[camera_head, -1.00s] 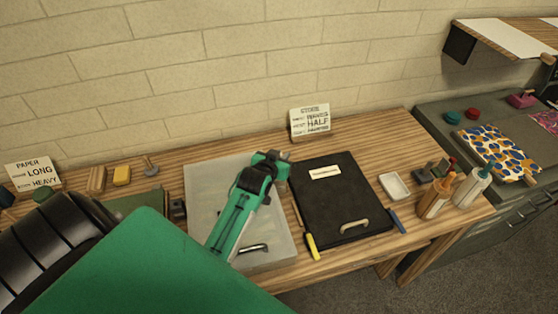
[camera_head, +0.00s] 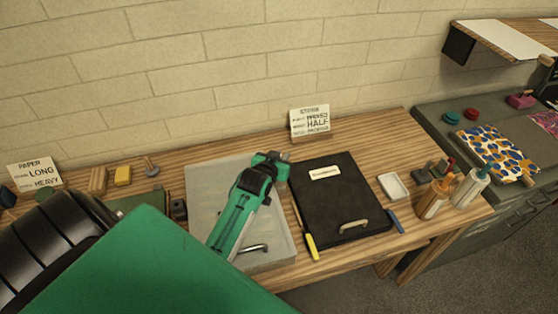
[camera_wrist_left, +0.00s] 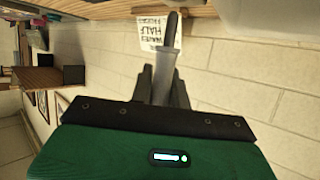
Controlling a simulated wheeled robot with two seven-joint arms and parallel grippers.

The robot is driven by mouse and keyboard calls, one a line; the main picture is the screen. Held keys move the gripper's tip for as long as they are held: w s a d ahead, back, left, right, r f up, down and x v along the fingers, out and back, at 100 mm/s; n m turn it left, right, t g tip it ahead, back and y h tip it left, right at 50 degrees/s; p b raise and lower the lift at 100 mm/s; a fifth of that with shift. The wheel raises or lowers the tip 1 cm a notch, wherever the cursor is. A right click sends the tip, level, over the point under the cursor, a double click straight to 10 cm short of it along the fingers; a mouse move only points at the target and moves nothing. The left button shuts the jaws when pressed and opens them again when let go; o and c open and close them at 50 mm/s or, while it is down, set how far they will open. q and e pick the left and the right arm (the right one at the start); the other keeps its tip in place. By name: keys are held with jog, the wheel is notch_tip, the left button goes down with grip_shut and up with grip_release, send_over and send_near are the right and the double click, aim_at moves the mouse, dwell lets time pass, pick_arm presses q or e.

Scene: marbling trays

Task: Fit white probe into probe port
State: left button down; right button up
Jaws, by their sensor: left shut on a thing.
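My left gripper (camera_head: 282,158) is at the end of the green arm, above the far right part of the translucent tray (camera_head: 205,180). In the left wrist view, its dark fingers (camera_wrist_left: 163,88) are shut on a pale grey probe (camera_wrist_left: 161,76) with a dark tip (camera_wrist_left: 172,23). The probe sticks out beyond the fingers, its tip towards the wooden surface at the top of that view. In the head view the probe cannot be made out. I cannot pick out the probe port in either view. My right gripper is not in view.
A black lidded tray (camera_head: 345,195) lies right of the gripper, with a yellow-ended tool (camera_head: 311,246) along its left edge. A lettered card (camera_head: 310,121) stands behind. A white dish (camera_head: 393,186) and bottles (camera_head: 436,197) stand at the right. The brick wall (camera_head: 220,60) is close behind.

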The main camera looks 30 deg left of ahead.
pick_arm(q)
jog(key=shift+f+b, duration=0.8)
jog(key=shift+f, duration=0.75)
jog(key=shift+p, duration=0.85)
dwell(1.3)
jog(key=shift+f, duration=0.1)
dwell(0.6)
jog(key=shift+r+p, duration=0.25)
jog(key=shift+p, duration=0.2)
dwell(0.6)
jog(key=shift+r+p, duration=0.1)
jog(key=shift+p, duration=0.65)
dwell(0.8)
jog(key=shift+f, duration=0.35)
dwell(0.7)
